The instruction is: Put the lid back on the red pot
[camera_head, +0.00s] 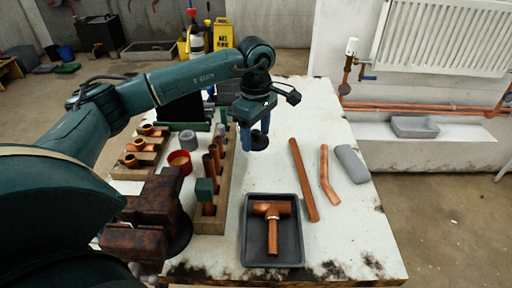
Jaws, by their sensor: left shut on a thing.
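The red pot (180,162) stands open on the workbench, left of the wooden pipe rack, with something tan visible inside it. My left gripper (257,138) is above the bench, to the right of and a little behind the pot. Its blue fingers are shut on a small dark round piece that looks like the lid (260,143). The lid is held apart from the pot, and the fingers partly hide it. My right gripper is not in view.
A wooden rack (222,190) with upright copper pipes stands between pot and gripper. A rusty vice (150,220) is at front left. A grey tray (290,250) holds a copper tee (272,225). Loose copper pipes (303,180) lie right. A grey cylinder (188,140) stands behind the pot.

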